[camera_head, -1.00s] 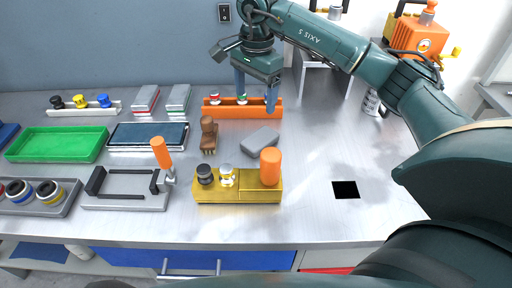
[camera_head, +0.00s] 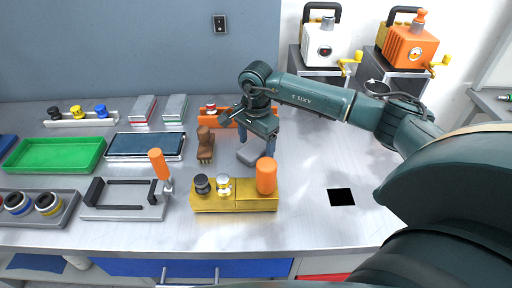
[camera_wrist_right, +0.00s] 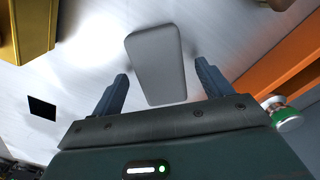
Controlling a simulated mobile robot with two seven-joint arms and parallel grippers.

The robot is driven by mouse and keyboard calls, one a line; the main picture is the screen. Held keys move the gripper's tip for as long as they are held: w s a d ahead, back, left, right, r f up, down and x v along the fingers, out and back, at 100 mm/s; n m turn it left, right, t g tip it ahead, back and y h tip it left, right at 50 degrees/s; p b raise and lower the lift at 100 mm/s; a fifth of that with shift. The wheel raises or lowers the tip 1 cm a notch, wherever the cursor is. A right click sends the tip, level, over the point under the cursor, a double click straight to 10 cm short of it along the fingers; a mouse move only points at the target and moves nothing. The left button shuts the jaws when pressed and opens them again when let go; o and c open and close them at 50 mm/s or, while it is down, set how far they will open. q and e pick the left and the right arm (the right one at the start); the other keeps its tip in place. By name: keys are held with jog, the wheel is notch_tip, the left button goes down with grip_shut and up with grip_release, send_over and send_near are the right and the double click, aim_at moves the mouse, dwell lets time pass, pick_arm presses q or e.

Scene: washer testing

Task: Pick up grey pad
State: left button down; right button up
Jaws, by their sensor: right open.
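The grey pad (camera_head: 247,155) lies flat on the metal table, behind the yellow block, and is partly hidden by my right gripper (camera_head: 257,147) in the head view. In the right wrist view, the grey pad (camera_wrist_right: 156,62) is a rounded block just ahead of my right gripper (camera_wrist_right: 163,85). The two blue fingers stand apart, one to each side of the pad's near end, with gaps between. The gripper is open and empty. My left gripper is in neither view.
A yellow block (camera_head: 235,204) with an orange cylinder stands in front of the pad. A brown brush (camera_head: 205,146) is close on its left. An orange rack (camera_head: 226,121) is behind. The table to the right is clear around a black square (camera_head: 341,197).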

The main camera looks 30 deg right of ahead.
aim_at(256, 147)
jog(key=shift+f, duration=0.3)
jog(key=shift+c, duration=0.5)
jog(key=c, duration=1)
notch_tip(256, 147, up, 10)
jog(key=shift+r+b, duration=0.1)
jog(key=shift+b, duration=0.4)
jog(key=o, duration=0.4)
jog(key=shift+c, duration=1.4)
